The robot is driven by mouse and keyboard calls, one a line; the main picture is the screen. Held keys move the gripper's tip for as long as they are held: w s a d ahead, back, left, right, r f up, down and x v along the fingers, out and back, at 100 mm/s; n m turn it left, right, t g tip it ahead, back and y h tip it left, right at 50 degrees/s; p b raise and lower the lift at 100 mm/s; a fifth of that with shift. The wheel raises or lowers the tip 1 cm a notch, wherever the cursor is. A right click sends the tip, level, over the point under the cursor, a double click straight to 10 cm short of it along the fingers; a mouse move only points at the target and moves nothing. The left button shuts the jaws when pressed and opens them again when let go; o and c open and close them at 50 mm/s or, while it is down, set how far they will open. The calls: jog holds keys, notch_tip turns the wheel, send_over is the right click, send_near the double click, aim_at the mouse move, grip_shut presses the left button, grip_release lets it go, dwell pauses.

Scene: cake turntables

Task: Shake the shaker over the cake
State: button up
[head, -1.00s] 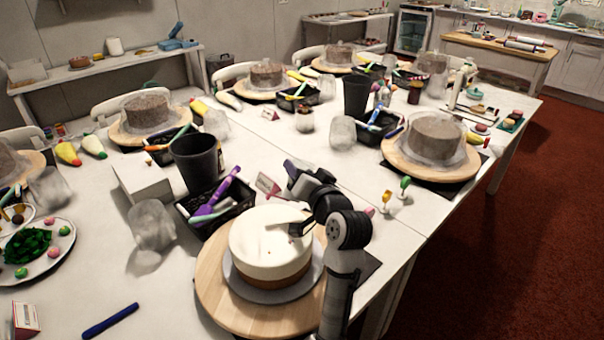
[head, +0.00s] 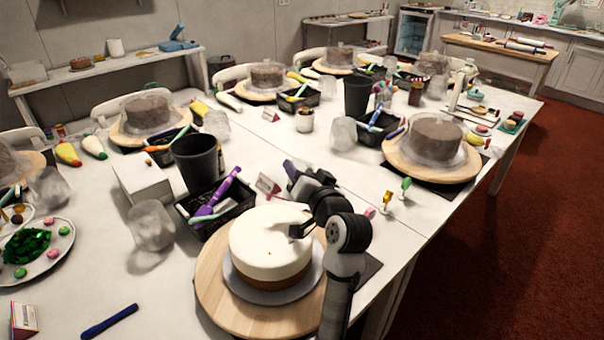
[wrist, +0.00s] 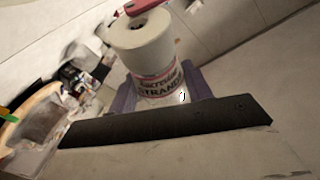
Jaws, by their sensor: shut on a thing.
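A white-frosted cake (head: 268,240) with a brown lower side stands on a silver board on a round wooden turntable (head: 222,308) in the front middle of the head view. My gripper (wrist: 158,92) shows in the wrist view, with purple fingers on both sides of a white shaker (wrist: 140,38). It is shut on the shaker. The shaker's label ends in "STRANDS", and its round end has a dark hole. In the head view my arm reaches up at the cake's right edge. I cannot clearly make out the shaker there.
A black tray (head: 192,222) of tools, a black cup (head: 196,160) and a clear glass (head: 150,226) stand left of the cake. A blue pen (head: 110,320) lies at front left. Another turntable with a covered cake (head: 435,138) is at back right.

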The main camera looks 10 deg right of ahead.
jog(key=shift+r, duration=0.1)
jog(key=shift+w+d+r+p, duration=0.25)
jog(key=shift+w+r+p, duration=0.15)
jog(key=shift+r+p, duration=0.15)
jog(key=shift+s+a+f+b, duration=0.15)
jog(key=shift+s+f+b, duration=0.1)
jog(key=shift+f+b, duration=0.3)
jog(key=shift+s+a+f, duration=0.1)
jog(key=shift+s+a, duration=0.05)
jog(key=shift+s, duration=0.05)
